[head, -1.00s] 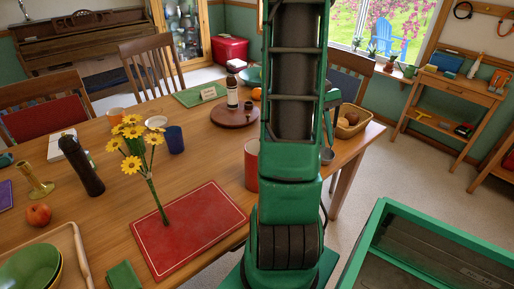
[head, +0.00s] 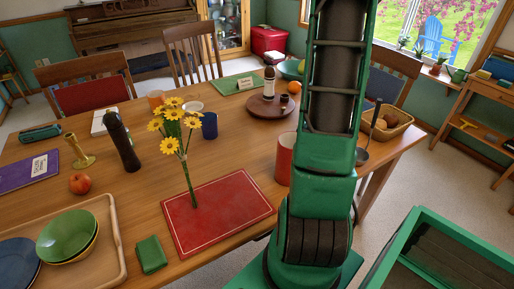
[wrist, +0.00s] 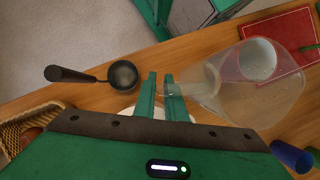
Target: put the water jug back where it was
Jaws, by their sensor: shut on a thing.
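The water jug (wrist: 285,88) is clear and see-through, tilted on its side in the wrist view. My gripper (wrist: 162,85) has its two green fingers close together at the jug's near left side, apparently at its handle. It holds the jug over the wooden table (wrist: 205,45). In the head view my arm hides the gripper, and I cannot make out the jug there.
A red placemat (head: 222,212) with yellow flowers (head: 178,125) stands left of my arm. A ladle (wrist: 122,75) and a wicker basket (head: 392,128) are near the table's right end. A blue cup (head: 209,126), dark grinder (head: 122,142) and wooden tray (head: 108,232) crowd the left.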

